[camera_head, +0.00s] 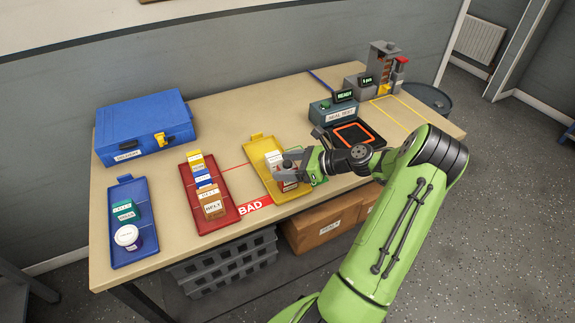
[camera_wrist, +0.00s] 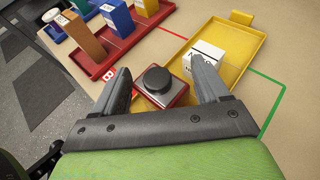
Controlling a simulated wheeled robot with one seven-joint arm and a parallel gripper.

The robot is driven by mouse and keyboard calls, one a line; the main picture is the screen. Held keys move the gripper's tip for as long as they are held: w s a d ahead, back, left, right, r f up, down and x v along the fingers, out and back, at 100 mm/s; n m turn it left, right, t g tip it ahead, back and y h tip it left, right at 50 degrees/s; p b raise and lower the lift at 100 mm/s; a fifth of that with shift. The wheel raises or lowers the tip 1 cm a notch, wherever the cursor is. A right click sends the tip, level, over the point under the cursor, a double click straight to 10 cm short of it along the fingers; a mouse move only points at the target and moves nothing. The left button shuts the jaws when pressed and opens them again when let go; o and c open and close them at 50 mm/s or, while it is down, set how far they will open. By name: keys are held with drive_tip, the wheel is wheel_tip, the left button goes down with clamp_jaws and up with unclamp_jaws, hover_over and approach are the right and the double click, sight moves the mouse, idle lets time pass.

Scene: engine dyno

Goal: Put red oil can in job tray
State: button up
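A red can with a grey top and a round black cap (camera_wrist: 158,82) stands between my fingers in the wrist view. It is over or in the near end of the yellow tray (camera_wrist: 250,50); I cannot tell whether it touches the floor of the tray. My gripper (camera_wrist: 160,88) has one finger on each side of the can, with small gaps seeming to show. In the head view my gripper (camera_head: 291,168) is over the near right part of the yellow tray (camera_head: 256,139) and mostly hides the can. No label marks which tray is the job tray.
A white box (camera_wrist: 205,58) stands in the yellow tray beyond the can. A blue tray (camera_head: 119,184), blue case (camera_head: 142,128) and seal tester (camera_head: 333,112) are also on the bench.

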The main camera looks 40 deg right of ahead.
drive_tip(key=o, duration=0.3)
drive_tip(key=shift+r, duration=0.1)
drive_tip(key=p+v, duration=0.4)
drive_tip(key=v, duration=0.7)
drive_tip(key=w+a+r+n+g+h, duration=0.15)
drive_tip(key=a+r+n+g, duration=0.25)
drive_tip(key=a+n, duration=0.5)
drive_tip(key=w+a+r+n+g+h, duration=0.1)
drive_tip(key=w+a+r+n+g, duration=0.4)
drive_tip(key=a, duration=0.6)
drive_tip(key=s+a+r+n+t+h, duration=0.1)
drive_tip(key=s+a+r+n+h, duration=0.1)
drive_tip(key=s+a+n, duration=0.3)
drive_tip(key=s+a+r+n+t+h, duration=0.1)
drive_tip(key=s+a+r+n+h, duration=0.1)
drive_tip(key=s+a+n, duration=0.4)
drive_tip(key=s+n, duration=0.5)
drive_tip(key=s, duration=0.1)
drive_tip(key=shift+s+r+t, duration=0.35)
drive_tip(key=shift+t, duration=0.05)
